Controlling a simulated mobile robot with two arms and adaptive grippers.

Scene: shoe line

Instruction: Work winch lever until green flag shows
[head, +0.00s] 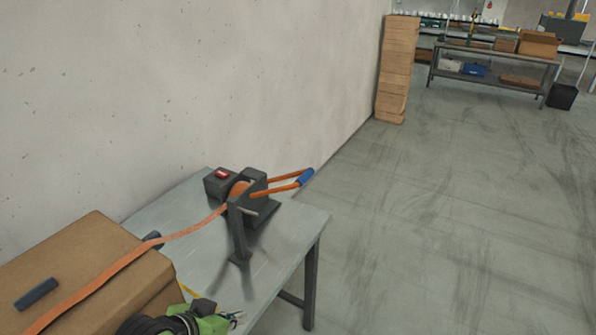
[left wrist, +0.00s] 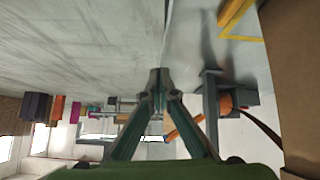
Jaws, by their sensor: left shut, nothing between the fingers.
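The winch (head: 238,197) stands on a metal table, dark grey, with an orange strap (head: 185,232) wound on its drum. Its orange lever ends in a blue grip (head: 306,177) and points right. A red flag (head: 222,173) shows on the winch's dark box; I see no green one. My left gripper (head: 236,318) is low in the head view, in front of the table and apart from the lever. In the left wrist view its fingertips (left wrist: 158,76) meet with nothing between them. The winch (left wrist: 210,100) and part of the lever (left wrist: 187,130) show there, beside the fingers. My right gripper is out of view.
A cardboard box (head: 105,245) with the strap over it and a dark edge piece (head: 37,293) fills the lower left. The metal table (head: 285,240) is bare right of the winch. A wall stands behind; open floor lies right.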

